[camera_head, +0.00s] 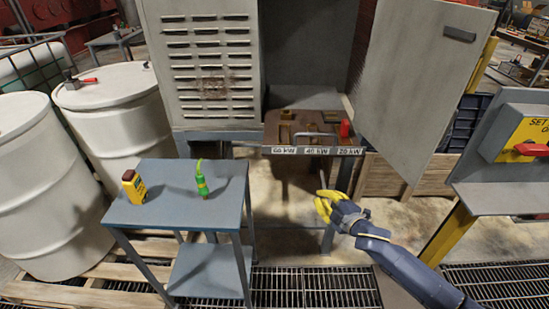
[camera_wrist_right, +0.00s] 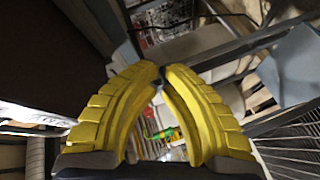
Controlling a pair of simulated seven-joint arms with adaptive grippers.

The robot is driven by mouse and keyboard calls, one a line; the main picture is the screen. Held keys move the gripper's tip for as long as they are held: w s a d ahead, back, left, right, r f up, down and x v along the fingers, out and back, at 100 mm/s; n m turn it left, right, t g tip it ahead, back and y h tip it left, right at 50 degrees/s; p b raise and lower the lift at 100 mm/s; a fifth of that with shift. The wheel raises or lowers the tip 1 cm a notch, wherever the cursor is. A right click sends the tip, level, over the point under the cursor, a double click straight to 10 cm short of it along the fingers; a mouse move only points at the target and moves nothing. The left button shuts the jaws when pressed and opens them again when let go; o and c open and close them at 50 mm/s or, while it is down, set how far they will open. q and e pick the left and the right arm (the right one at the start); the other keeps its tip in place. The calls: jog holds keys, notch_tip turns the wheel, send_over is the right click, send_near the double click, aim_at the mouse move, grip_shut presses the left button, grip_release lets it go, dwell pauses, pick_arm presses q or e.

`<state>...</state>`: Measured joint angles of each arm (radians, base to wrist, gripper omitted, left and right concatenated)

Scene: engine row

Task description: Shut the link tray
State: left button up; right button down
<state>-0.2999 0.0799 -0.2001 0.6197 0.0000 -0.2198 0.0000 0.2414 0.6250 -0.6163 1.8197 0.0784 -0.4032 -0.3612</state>
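The link tray (camera_head: 308,150) is a drawer with a brown bed and white labels on its front edge. It sticks out of the grey cabinet's open bay, with a metal bar handle (camera_head: 315,135), several brass-coloured pieces and a red piece (camera_head: 345,129) on it. My right gripper (camera_head: 321,206), with yellow fingers, is below and in front of the tray, apart from it. In the right wrist view its fingertips (camera_wrist_right: 161,74) come together with nothing visible held between them. My left gripper is not in view.
The cabinet door (camera_head: 425,70) stands open on the right. A small blue-grey table (camera_head: 175,210) holds a yellow device (camera_head: 134,187) and a green item (camera_head: 202,183). White drums (camera_head: 115,110) stand at left. A control panel (camera_head: 520,140) is at right.

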jog(key=s+a+r+n+y, duration=0.3)
jog(key=s+a+r+n, duration=0.15)
jog(key=r, duration=0.55)
jog(key=n+y, duration=0.2)
jog(key=n, duration=0.2)
send_near(264, 151)
jog(key=shift+g, duration=0.3)
jog(key=shift+x, duration=2.75)
jog(key=shift+w+d+r, duration=0.1)
jog(key=shift+r, duration=0.05)
